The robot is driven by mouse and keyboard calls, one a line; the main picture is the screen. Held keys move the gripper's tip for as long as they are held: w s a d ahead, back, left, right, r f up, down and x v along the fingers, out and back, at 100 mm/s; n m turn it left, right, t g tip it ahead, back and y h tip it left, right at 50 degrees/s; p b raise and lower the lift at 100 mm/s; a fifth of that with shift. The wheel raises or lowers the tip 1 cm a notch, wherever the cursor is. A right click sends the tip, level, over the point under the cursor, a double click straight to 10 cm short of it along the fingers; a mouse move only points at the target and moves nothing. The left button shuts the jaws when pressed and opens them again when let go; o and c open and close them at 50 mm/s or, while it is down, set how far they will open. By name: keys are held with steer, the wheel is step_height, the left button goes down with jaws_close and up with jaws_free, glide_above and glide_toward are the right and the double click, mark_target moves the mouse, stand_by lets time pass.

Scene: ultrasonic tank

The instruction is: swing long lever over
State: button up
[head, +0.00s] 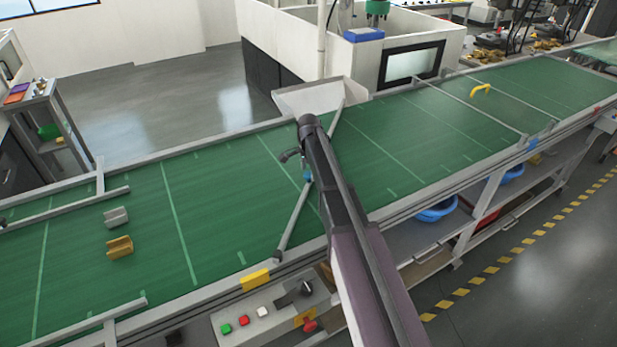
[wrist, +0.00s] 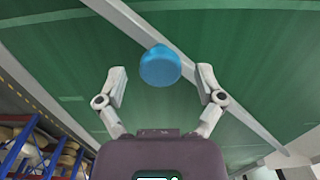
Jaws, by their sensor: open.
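The long lever (head: 294,219) is a grey bar lying slantwise across the green belt. Its near end is by the front rail and its far end by the pale chute at the back. A blue round knob (head: 307,176) stands on the bar, partly hidden by my arm in the head view. My gripper (head: 291,156) is over the belt beside the knob. In the wrist view the blue knob (wrist: 160,66) lies between and just beyond the two spread fingers, with the grey bar (wrist: 205,75) running under it. My gripper is open and seems not to touch the knob.
The green belt (head: 170,225) carries a grey block (head: 116,217) and a tan block (head: 119,247) at left, and a yellow curved piece (head: 481,89) at far right. A button panel (head: 262,315) is on the front side. The pale chute (head: 308,98) is behind the belt.

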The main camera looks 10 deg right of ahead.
steer(key=shift+f, duration=0.15)
jaws_close()
steer(key=s+d+m, duration=0.1)
steer(key=s+d, duration=0.1)
steer(key=d, duration=0.1)
steer(key=s+d+m, duration=0.2)
steer(key=s+d, duration=0.1)
steer(key=s+d+m, duration=0.1)
steer(key=s+d, duration=0.2)
steer(key=shift+s+d, duration=0.15)
steer(key=shift+d, duration=0.2)
steer(key=s+d+m, duration=0.1)
steer(key=s+d, duration=0.1)
steer(key=s, duration=0.1)
steer(key=s+d+m, duration=0.2)
steer(key=s, duration=0.1)
steer(key=s+d+m, duration=0.1)
steer(key=s+d, duration=0.1)
steer(key=s, duration=0.2)
steer(key=shift+s+m, duration=0.1)
steer(key=shift+m, duration=0.3)
steer(key=shift+s+d, duration=0.1)
steer(key=shift+s, duration=0.25)
steer(key=shift+f, duration=0.1)
jaws_free()
steer(key=shift+s+d, duration=0.1)
steer(key=shift+s, duration=0.05)
steer(key=shift+w, duration=0.3)
